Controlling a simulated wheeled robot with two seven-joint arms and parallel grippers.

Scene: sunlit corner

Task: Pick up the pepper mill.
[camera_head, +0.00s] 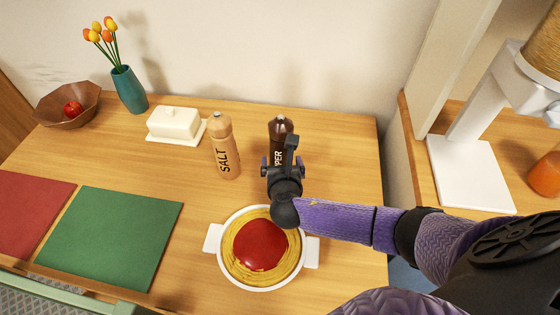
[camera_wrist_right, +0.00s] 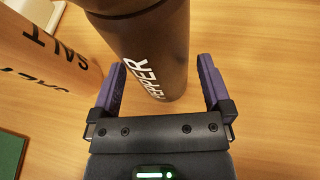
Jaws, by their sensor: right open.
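The dark brown pepper mill (camera_head: 281,128) stands upright on the wooden table, right of the salt mill, its lower part partly hidden by my right gripper (camera_head: 281,168) in the head view. In the right wrist view the pepper mill (camera_wrist_right: 150,50) stands just beyond and partly between the fingertips of the right gripper (camera_wrist_right: 165,85), which is open with a finger on each side. Its white lettering faces the gripper. I cannot tell whether a finger touches it. My left gripper is not in view.
The light wooden salt mill (camera_head: 224,150) stands close on the left. A butter dish (camera_head: 174,124), teal vase (camera_head: 129,90) and brown bowl (camera_head: 60,107) stand further left. Table right of the pepper mill is clear.

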